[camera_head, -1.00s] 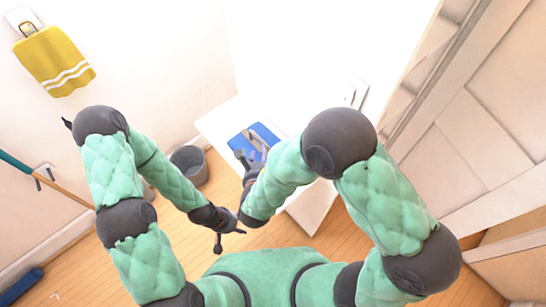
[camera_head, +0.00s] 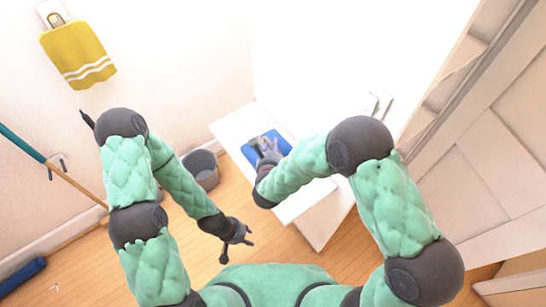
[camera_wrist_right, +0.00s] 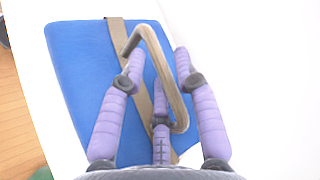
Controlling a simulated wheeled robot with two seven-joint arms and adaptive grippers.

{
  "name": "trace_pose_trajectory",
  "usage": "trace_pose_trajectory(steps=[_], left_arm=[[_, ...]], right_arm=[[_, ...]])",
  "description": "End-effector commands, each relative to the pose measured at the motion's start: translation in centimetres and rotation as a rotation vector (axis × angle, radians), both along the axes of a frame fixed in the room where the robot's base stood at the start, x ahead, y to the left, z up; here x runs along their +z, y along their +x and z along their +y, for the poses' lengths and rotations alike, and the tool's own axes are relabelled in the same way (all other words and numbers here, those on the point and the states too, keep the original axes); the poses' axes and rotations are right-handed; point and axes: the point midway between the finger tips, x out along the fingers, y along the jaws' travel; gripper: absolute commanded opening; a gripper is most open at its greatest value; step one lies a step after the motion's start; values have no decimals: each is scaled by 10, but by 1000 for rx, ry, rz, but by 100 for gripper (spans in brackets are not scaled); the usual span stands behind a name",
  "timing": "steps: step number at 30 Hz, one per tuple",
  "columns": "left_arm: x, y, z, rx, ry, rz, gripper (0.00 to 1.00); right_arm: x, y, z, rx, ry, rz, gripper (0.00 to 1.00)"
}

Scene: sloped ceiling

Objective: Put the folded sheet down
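The folded sheet (camera_head: 255,152) is a flat blue bundle with a tan strap and a raised, looped tan handle. It lies on a white tabletop (camera_head: 228,126). The right wrist view shows its blue face (camera_wrist_right: 82,65) filling the left and middle. My right gripper (camera_head: 272,150) is over it; its purple fingers (camera_wrist_right: 159,62) are spread on both sides of the handle, with gaps to the bar. The third finger is beneath the handle's near end. My left gripper (camera_head: 238,250) is open and empty, lower left of the table, above the floor.
A grey bin (camera_head: 202,170) stands on the wooden floor left of the table. A yellow towel (camera_head: 78,55) hangs on the left wall. A teal-and-tan pole (camera_head: 50,165) leans at the far left, and a blue roll (camera_head: 22,275) lies below it. Panelled doors are on the right.

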Motion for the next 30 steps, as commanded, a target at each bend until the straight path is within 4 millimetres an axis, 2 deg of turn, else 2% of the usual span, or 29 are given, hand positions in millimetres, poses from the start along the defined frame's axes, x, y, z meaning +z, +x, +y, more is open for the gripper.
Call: trace_pose_trajectory(steps=[9, 10, 12, 13, 25, 30], left_arm=[[-1, 0, 0, 0, 0, 0, 40], [-1, 0, 0, 0, 0, 0, 40], [-1, 0, 0, 0, 0, 0, 40], [-1, 0, 0, 0, 0, 0, 40], [-1, 0, 0, 0, 0, 0, 40], [4, 0, 0, 0, 0, 0, 40]], right_arm=[[-2, 6, 0, 0, 0, 0, 32], [-2, 6, 0, 0, 0, 0, 26], [-2, 6, 0, 0, 0, 0, 6], [-2, 6, 0, 0, 0, 0, 0], [0, 6, 0, 0, 1, -2, 0], [10, 6, 0, 0, 1, -4, 0]])
